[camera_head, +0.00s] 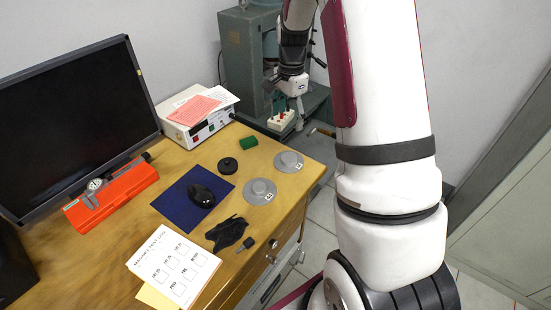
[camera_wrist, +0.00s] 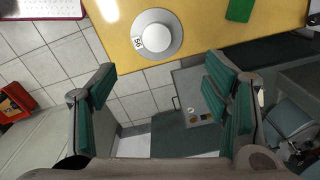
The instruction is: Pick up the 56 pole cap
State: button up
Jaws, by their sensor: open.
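The 56 pole cap (camera_wrist: 157,34) is a grey disc with a raised paler centre and a small "56" label. In the wrist view it lies flat near the table's edge, ahead of my gripper (camera_wrist: 160,88). My gripper is open and empty, with green-padded fingers spread wide and apart from the cap. In the head view the same cap appears to be the disc near the right table edge (camera_head: 289,161); its label is too small to read there. My gripper is beyond it, by the grey machine, partly hard to make out.
A second, similar pole cap (camera_head: 260,191) lies nearer the camera. A green block (camera_head: 249,143) and a black disc (camera_head: 228,166) lie close by. A blue mat (camera_head: 176,210) with a mouse, a black glove-like item (camera_head: 227,233) and a monitor (camera_head: 75,125) share the wooden table.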

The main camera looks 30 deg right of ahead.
notch_tip(320, 180, down, 2)
send_over(289, 157)
jog(key=shift+m, duration=0.4)
jog(key=f, duration=0.8)
jog(key=shift+w+f, duration=0.25)
jog(key=shift+f, duration=0.1)
jog(key=shift+s+f, duration=0.15)
jog(key=shift+f, duration=1.2)
jog(key=shift+s+f, duration=0.15)
jog(key=shift+f, duration=1.2)
grip_shut()
